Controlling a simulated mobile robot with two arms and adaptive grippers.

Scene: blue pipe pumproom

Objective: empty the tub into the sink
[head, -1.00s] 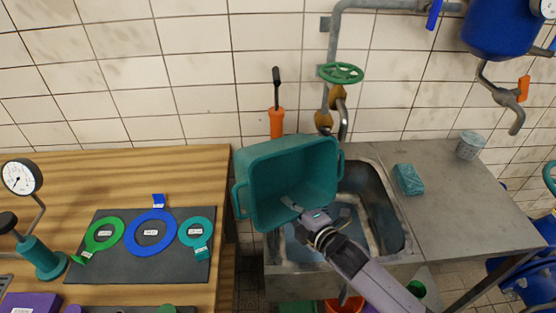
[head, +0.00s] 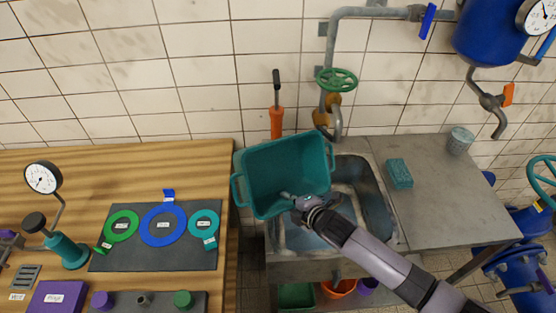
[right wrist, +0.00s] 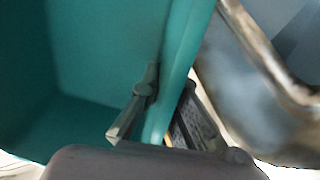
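The teal tub (head: 285,170) is over the left part of the metal sink (head: 377,200) in the head view, tilted with its open side towards me. I see no contents in the part of its inside that shows. My right gripper (head: 303,201) is shut on the tub's near rim. In the right wrist view one finger (right wrist: 140,103) lies inside the tub wall (right wrist: 182,60) and the other is outside it. The tub hides the sink's left side. I cannot make out my left gripper.
A wooden bench (head: 90,165) stands left, with a dark mat (head: 150,257) bearing coloured rings. A teal block (head: 399,173) and a grey cup (head: 460,141) sit on the counter (head: 440,205) right of the sink. A pipe with a green handwheel (head: 336,79) rises behind the sink.

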